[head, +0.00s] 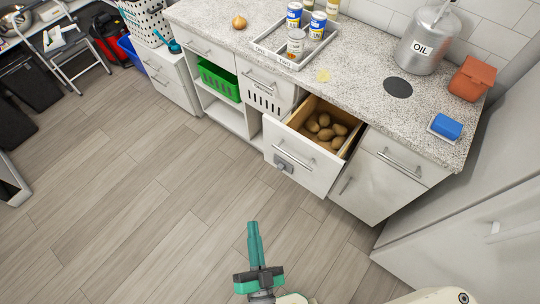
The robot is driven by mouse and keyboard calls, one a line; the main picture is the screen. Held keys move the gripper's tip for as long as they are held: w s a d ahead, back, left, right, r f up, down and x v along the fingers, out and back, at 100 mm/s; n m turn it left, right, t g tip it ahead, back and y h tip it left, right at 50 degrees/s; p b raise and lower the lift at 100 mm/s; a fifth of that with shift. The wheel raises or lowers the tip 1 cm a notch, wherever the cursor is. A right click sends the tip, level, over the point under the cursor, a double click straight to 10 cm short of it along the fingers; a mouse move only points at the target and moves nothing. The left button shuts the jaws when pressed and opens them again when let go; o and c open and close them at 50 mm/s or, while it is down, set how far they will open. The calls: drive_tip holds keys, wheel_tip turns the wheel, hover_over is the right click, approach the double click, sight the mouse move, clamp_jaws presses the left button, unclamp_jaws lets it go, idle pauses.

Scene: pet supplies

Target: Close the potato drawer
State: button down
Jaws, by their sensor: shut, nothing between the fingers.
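The potato drawer (302,163) is pulled out from the counter in the head view, right of the middle. Its white front carries a metal bar handle (295,159) and a small grey fitting below it. Several brown potatoes (323,127) lie inside the wooden box. My gripper (253,224) is at the lower middle, over the floor, with its green fingers together and empty. In the picture it is below and left of the drawer front, apart from it.
The speckled countertop (352,103) holds a tray (315,48) of cans, an onion (239,22), an oil canister (426,40) and a blue sponge (447,127). A green crate (219,82) sits in the open shelf. The wooden floor (130,190) is clear. A white cabinet stands at right.

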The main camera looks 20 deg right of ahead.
drive_tip(key=w+d+f+m+g+h, duration=0.1)
drive_tip(key=w+d+f+m+h, duration=0.1)
drive_tip(key=w+f+m+h, duration=0.3)
drive_tip(key=w+d+f+m+h, duration=0.1)
drive_tip(key=w+d+m+h, duration=0.15)
drive_tip(key=w+m, duration=0.4)
drive_tip(key=m+g+h, duration=0.5)
drive_tip(key=m+g, duration=0.3)
drive_tip(key=m, duration=0.2)
approach(277, 151)
drive_tip(key=shift+y, duration=0.25)
drive_tip(key=x, duration=0.6)
drive_tip(key=shift+d+r, duration=0.3)
drive_tip(key=shift+n+t, duration=0.25)
drive_tip(key=shift+t, duration=0.05)
